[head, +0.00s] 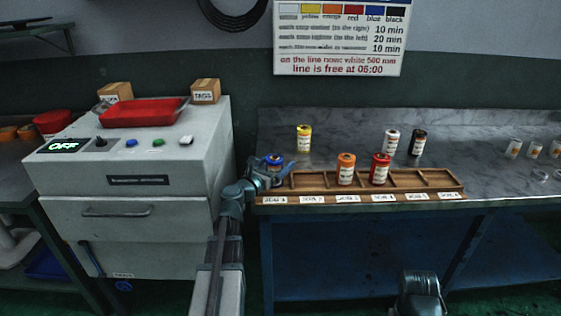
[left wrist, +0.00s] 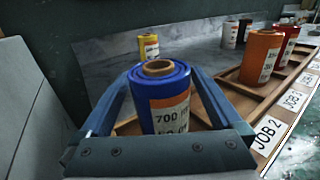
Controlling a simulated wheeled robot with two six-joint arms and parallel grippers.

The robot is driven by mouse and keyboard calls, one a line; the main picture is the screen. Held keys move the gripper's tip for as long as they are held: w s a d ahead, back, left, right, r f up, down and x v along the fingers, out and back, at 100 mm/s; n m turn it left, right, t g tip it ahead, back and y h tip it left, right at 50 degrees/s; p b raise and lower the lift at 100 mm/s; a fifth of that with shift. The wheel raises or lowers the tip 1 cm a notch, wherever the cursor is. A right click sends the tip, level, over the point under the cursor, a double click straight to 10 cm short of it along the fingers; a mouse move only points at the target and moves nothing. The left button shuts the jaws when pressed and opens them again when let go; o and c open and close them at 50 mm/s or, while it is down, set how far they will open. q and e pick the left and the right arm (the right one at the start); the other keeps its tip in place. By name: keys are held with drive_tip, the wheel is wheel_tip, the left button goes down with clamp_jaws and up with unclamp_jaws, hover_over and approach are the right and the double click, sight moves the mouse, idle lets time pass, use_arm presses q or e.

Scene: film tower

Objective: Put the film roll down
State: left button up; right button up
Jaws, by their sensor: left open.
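The blue film roll (head: 273,158) with a white label reading 700 stands upright at the left end of the wooden rack (head: 408,188), by the first job label. In the left wrist view the roll (left wrist: 160,90) is between the fingers of my left gripper (head: 275,173). The fingers are open, one on either side of the roll. The roll's base is hidden by the gripper, so I cannot tell if it rests on the slot floor. My right gripper's fingers do not show.
An orange roll (head: 346,168) and a red roll (head: 380,168) stand in the rack's middle slots. Yellow (head: 304,138), white (head: 391,141) and black (head: 418,142) rolls stand behind on the marble bench (head: 480,150). A grey machine (head: 135,160) with a red tray (head: 140,112) is left.

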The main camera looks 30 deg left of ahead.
sight(270, 170)
use_arm(q)
drive_tip(key=s, duration=1)
drive_tip(key=shift+s+a, duration=0.1)
drive_tip(key=shift+a, duration=0.05)
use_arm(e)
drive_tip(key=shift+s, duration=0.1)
